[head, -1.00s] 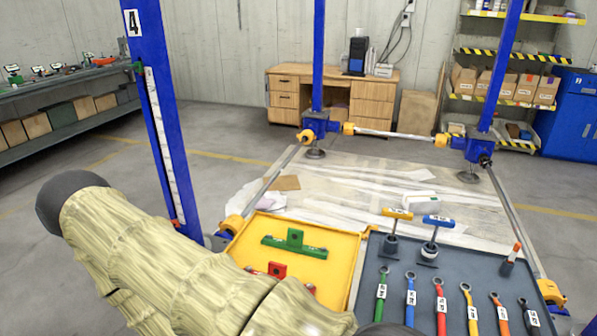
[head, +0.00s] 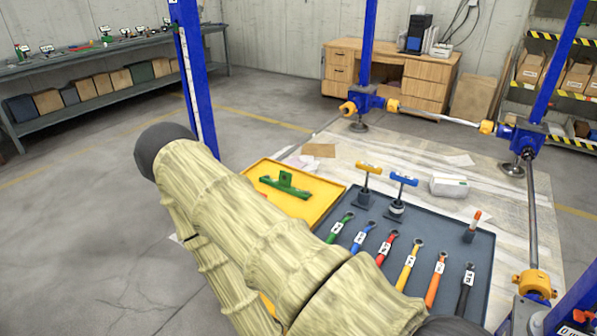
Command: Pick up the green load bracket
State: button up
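The green load bracket (head: 285,185) lies in the yellow tray (head: 328,190), near the tray's far side, in the head view. It has a flat bar with a raised block in its middle. My arm crosses the lower middle of the view and covers the near part of the yellow tray. My gripper cannot be made out in this view. Nothing is seen touching the bracket.
A dark tray (head: 481,275) to the right holds several coloured wrenches, two T-handled tools and an orange-tipped marker. Blue posts (head: 196,85) stand around the platform. A shelf bench (head: 95,65) is at the back left. Open floor lies at left.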

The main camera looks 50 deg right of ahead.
aim_at(284, 184)
jog(key=z, duration=1.1)
